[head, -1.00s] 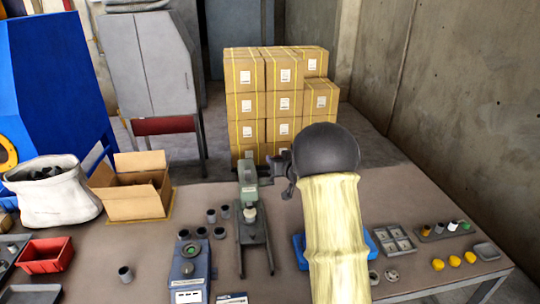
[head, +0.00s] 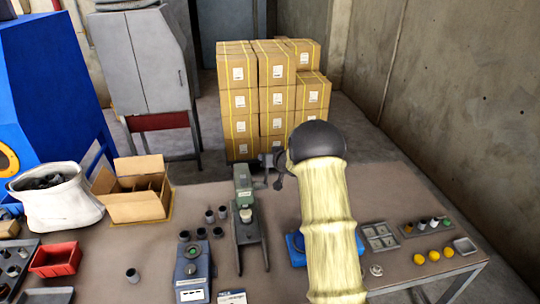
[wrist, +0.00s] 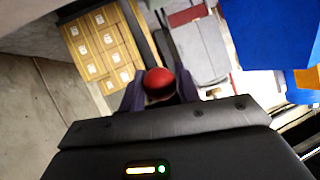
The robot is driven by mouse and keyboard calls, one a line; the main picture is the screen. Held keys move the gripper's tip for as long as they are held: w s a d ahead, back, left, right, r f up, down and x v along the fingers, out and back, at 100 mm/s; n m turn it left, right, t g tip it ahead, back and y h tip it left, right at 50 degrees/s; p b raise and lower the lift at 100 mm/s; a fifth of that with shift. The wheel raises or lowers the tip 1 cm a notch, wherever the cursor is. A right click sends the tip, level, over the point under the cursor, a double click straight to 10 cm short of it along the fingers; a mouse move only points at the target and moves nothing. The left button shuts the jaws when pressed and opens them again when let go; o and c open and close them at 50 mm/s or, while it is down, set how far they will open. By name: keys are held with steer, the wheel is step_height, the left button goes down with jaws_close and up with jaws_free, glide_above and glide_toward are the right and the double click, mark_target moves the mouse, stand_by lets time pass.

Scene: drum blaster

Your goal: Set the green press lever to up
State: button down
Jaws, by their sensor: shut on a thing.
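The green press (head: 243,185) stands upright on its dark base plate on the table in the head view. My gripper (head: 266,163) is just right of the press head, at about the height of its top. In the wrist view, a red ball knob (wrist: 159,83) sits between the two fingers of my gripper (wrist: 160,92), which are shut on it. The knob appears to be the end of the press lever. The lever's shaft is hidden, and in the head view the knob cannot be made out behind my gripper.
A blue-grey device (head: 192,270) and several small dark cups (head: 209,216) stand left of the press. An open carton (head: 135,205), white sack (head: 55,205) and red bin (head: 56,258) are farther left. Grey trays (head: 380,237) lie right. Stacked boxes (head: 240,102) stand behind the table.

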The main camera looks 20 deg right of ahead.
steer(key=shift+w+r, duration=0.15)
steer(key=shift+r, duration=0.3)
steer(key=c, duration=1.2)
jaws_free()
steer(key=shift+c, duration=0.2)
steer(key=shift+o, duration=1)
steer(key=shift+w+d+f, duration=0.1)
steer(key=shift+f, duration=0.15)
steer(key=shift+s, duration=0.2)
steer(key=shift+s, duration=0.15)
steer(key=b+v, duration=0.4)
steer(key=v, duration=1.3)
